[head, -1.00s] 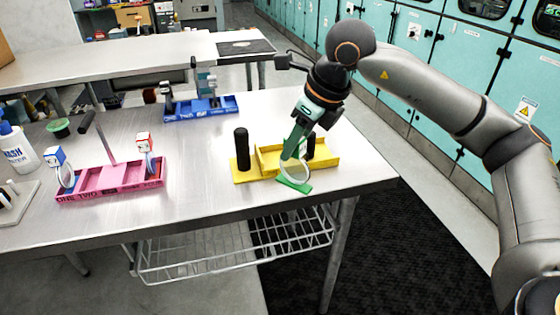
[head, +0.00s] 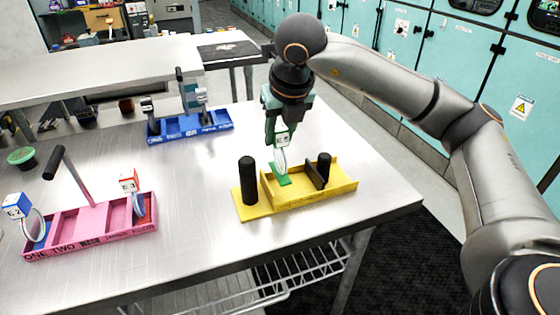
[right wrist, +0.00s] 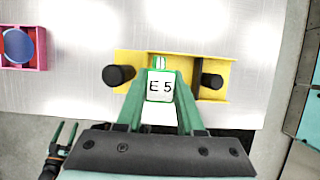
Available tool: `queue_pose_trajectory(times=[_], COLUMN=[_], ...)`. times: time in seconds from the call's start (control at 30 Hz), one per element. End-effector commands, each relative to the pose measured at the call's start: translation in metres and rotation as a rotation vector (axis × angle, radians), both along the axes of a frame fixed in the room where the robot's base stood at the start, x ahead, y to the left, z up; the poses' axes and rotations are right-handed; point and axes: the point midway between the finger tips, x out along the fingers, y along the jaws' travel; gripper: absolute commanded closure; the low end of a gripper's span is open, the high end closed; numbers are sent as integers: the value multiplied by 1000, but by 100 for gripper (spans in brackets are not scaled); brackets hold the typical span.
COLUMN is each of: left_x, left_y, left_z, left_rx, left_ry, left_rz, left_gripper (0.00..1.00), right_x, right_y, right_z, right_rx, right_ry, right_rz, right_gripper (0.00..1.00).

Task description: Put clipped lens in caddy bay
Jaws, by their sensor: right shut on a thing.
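My right gripper (head: 283,122) is shut on a white clip marked E 5 (head: 283,141); the clip also shows between the green fingers in the right wrist view (right wrist: 160,87). A clear round lens (head: 280,162) hangs upright below the clip, with a small green plate (head: 284,181) at its lower end. They are over the left-middle part of the yellow caddy (head: 335,197), just right of its tall black post (head: 247,182). I cannot tell whether they touch its floor. My left gripper (right wrist: 65,133) appears only in the right wrist view, low left, fingers apart and empty.
A shorter black post (head: 324,166) and a dark divider (head: 314,177) stand in the yellow caddy's right part. A pink caddy (head: 95,233) with clipped lenses stands left, a blue caddy (head: 200,134) behind. The steel table (head: 190,195) between them is clear.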

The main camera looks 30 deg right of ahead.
Motion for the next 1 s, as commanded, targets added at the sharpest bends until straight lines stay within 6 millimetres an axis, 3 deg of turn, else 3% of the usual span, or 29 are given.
queue_pose_trajectory(times=[0.47, 0.8, 0.83, 1.0], left_x=[0, 4, 4, 4], left_y=[0, -2, -2, -4], left_z=[-1, -1, 1, 2], left_rx=[0, -3, -3, -5], left_ry=[2, -10, -10, -11], left_rz=[-2, -3, -4, -7], left_gripper=[21, 21, 21, 21], right_x=[0, 0, 0, 0], right_y=[0, 0, 0, 0], right_z=[-53, -58, -57, -56], right_rx=[0, 1, 1, 1], right_ry=[0, -1, -1, -1], right_rz=[0, 0, 0, 0], right_gripper=[100, 100, 61, 42])
